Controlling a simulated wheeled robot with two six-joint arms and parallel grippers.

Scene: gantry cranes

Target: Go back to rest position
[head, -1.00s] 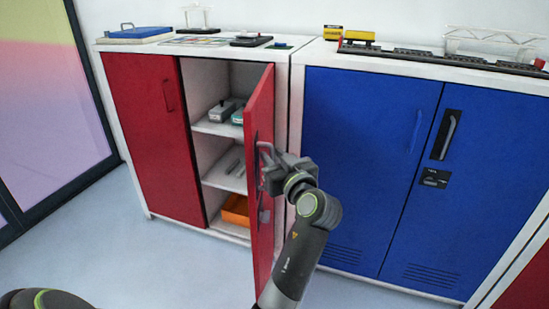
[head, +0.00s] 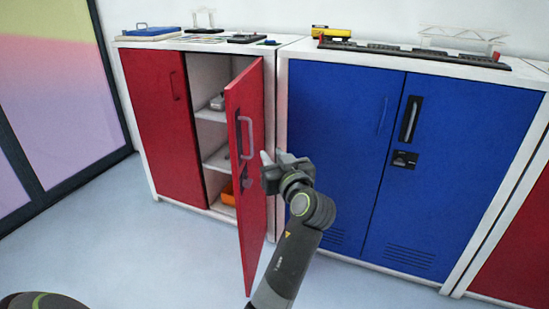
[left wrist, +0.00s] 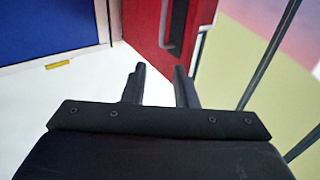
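My left gripper (head: 272,160) is just right of the handle (head: 246,137) of the half-open red door (head: 257,175), apart from it. In the left wrist view its two fingers (left wrist: 160,85) are spread with nothing between them. The red door (left wrist: 160,25) also shows in that view, with a dark handle recess beyond the fingertips. My right gripper is in neither view.
The open cabinet shows shelves with a grey item (head: 217,103) and an orange bin (head: 228,193). A closed red door (head: 158,125) is at left, blue doors (head: 340,150) at right. Models stand on the cabinet tops. The floor (head: 150,255) in front is clear.

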